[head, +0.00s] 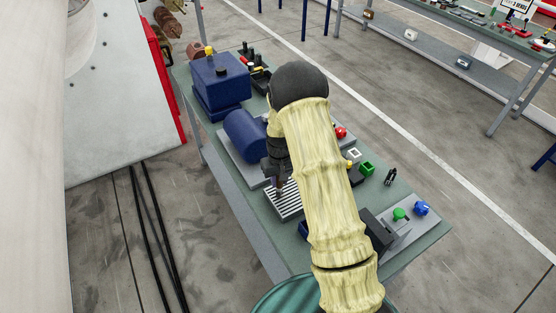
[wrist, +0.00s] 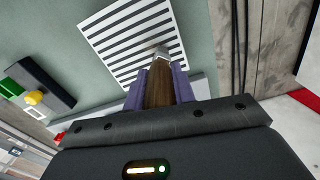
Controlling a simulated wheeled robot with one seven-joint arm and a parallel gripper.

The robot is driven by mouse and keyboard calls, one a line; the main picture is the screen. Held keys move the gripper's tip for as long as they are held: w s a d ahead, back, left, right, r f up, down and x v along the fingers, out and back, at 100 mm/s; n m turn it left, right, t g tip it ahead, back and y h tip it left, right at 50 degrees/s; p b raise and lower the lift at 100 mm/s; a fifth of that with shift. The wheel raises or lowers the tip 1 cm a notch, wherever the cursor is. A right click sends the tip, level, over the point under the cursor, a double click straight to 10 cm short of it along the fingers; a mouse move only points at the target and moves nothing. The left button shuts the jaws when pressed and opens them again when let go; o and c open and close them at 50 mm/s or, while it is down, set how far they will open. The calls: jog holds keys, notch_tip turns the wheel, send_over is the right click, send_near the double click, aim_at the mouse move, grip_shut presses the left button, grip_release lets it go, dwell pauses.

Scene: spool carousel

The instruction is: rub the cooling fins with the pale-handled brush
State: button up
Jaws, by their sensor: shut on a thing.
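The cooling fins (head: 285,204) are a white plate with dark parallel slots on the green bench top. They fill the upper middle of the wrist view (wrist: 125,40). My gripper (wrist: 159,88) has purple fingers shut on a brush (wrist: 158,84) with a brown wooden handle and a light metal end. The handle looks brown rather than pale. The brush's far end lies over the lower right part of the fins in the wrist view; I cannot tell whether it touches them. In the head view my gripper (head: 278,182) is just above the fins, and my arm hides part of the bench.
A blue motor (head: 246,136) and a blue box (head: 220,82) stand behind the fins. Open floor runs left of the bench.

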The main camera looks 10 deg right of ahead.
jog(key=r+p, duration=0.2)
jog(key=r, duration=0.2)
jog(key=shift+s+r, duration=0.15)
jog(key=shift+s, duration=0.05)
jog(key=shift+w+r+p, duration=0.25)
jog(key=shift+r+p, duration=0.3)
jog(key=shift+r, duration=0.05)
jog(key=shift+s+r+p, duration=0.1)
jog(key=shift+r+p, duration=0.6)
jog(key=shift+r, duration=0.6)
jog(key=shift+a, duration=0.1)
jog(key=shift+f, duration=0.15)
